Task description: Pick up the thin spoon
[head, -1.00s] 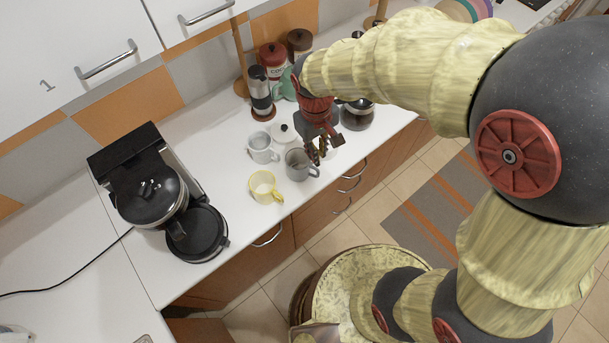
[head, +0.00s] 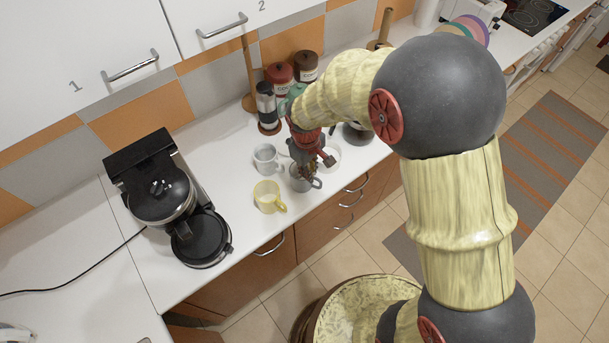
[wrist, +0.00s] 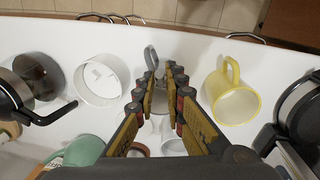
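I cannot make out the thin spoon in either view. My gripper (head: 308,172) points down at a grey mug (head: 299,184) on the white counter and partly hides it. In the wrist view my gripper (wrist: 164,72) has its two fingers apart, with a narrow gap between the tips. A grey loop that looks like the mug's handle (wrist: 151,58) shows just beyond the tips. I cannot tell whether the fingertips are inside the mug or above it, and its inside is hidden.
A yellow mug (head: 267,198) and a lighter grey mug (head: 265,158) stand close by on the counter. A white round container (wrist: 102,82) is on the other side. A coffee maker (head: 160,195) stands at left. Canisters (head: 280,74) and a french press (head: 267,105) stand behind.

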